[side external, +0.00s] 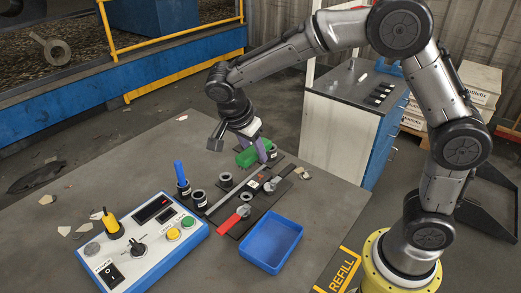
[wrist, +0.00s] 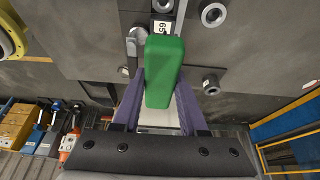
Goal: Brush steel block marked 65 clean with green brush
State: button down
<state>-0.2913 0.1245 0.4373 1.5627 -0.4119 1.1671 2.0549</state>
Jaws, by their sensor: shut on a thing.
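The green brush (wrist: 165,70) is between the two purple fingers of my gripper (wrist: 160,100), which is shut on it. In the side view the green brush (side external: 246,157) shows beside my gripper (side external: 262,150), low over the dark fixture on the table. A white label reading 65 (wrist: 162,28) shows just beyond the brush's far end in the wrist view. The brush hides most of the block that bears it. I cannot tell whether the brush touches the block. The bristles are out of sight.
A blue tray (side external: 271,243) lies in front of the fixture. A red-handled clamp (side external: 235,218) is on the fixture. A blue-handled tool (side external: 181,172) stands in a cup. A control box (side external: 140,245) is at the left. Round steel pieces (side external: 225,180) stand nearby. The table's back left is fairly clear.

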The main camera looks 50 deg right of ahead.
aim_at(257, 181)
jog(key=shift+a+r, duration=0.1)
jog(key=shift+a, duration=0.15)
jog(key=shift+f, duration=3.35)
jog(key=shift+d+f, duration=0.45)
jog(key=shift+f, duration=0.05)
jog(key=shift+d+f, duration=0.15)
jog(key=shift+d, duration=2.5)
jog(key=shift+a, duration=3.2)
jog(key=shift+d+r, duration=0.1)
jog(key=shift+r, duration=4)
